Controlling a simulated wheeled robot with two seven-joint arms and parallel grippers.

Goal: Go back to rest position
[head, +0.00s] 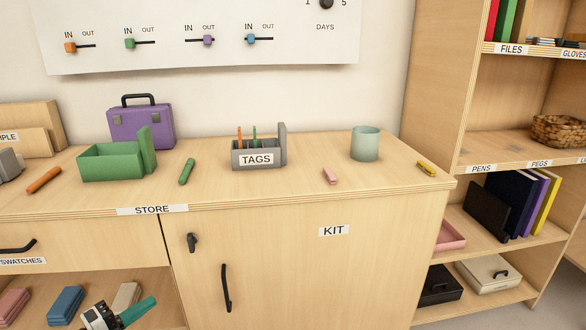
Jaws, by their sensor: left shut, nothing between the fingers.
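My left gripper (151,301) shows at the bottom left of the head view, in front of the lower open shelf of the cabinet. Its teal fingers are shut with nothing between them and point up and to the right. The rest of the left arm is cut off by the bottom edge. The gripper is below the cabinet top (300,178) and appears apart from the things on it. My right gripper is not in view.
The top holds a green box (110,163), a purple case (141,127), a TAGS holder (240,158) and a cup (365,144). Blue (66,304) and pink (12,306) blocks lie on the lower shelf near the gripper. A tall shelf unit (436,80) stands right.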

